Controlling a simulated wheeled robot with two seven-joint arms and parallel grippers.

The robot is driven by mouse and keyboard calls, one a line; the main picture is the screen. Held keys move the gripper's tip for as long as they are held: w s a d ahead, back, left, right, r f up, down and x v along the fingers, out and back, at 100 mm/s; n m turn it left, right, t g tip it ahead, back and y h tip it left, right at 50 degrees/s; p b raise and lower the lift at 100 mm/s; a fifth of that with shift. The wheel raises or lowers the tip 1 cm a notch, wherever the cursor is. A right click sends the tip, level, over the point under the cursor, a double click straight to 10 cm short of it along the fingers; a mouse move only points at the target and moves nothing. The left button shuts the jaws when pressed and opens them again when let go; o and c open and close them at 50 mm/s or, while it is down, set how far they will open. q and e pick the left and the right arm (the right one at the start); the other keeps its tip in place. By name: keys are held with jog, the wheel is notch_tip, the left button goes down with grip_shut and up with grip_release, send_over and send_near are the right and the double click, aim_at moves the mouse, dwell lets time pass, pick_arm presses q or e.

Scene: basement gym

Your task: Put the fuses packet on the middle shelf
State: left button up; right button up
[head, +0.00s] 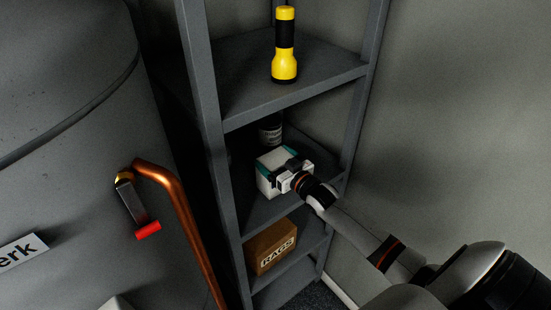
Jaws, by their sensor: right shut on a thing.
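The fuses packet appears to be the white box with teal edges (266,181) at the middle shelf (262,215) of the grey rack; any label on it is not readable. My right gripper (284,172) reaches in from the right and is shut on this packet. The gripper covers the packet's right part. I cannot tell whether the packet's underside touches the shelf. My left gripper is not in view.
A yellow and black flashlight (285,62) stands on the shelf above. A dark bottle or can (270,132) stands behind the packet. A brown RAGS box (271,247) sits on the shelf below. A large grey tank (70,130) with a copper pipe (178,192) is left of the rack.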

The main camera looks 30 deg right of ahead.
jog(key=o, duration=1.1)
jog(key=shift+f, duration=0.1)
jog(key=shift+r, duration=0.25)
jog(key=shift+s+d+f+b, duration=0.15)
jog(key=shift+s+b, duration=0.25)
jog(key=shift+s, duration=1.6)
jog(key=shift+s+d+r+b, duration=0.15)
jog(key=shift+s+b, duration=0.2)
jog(key=shift+s, duration=1.65)
jog(key=shift+s+d+f+b, duration=0.15)
jog(key=shift+s+b, duration=0.25)
jog(key=shift+s, duration=1.6)
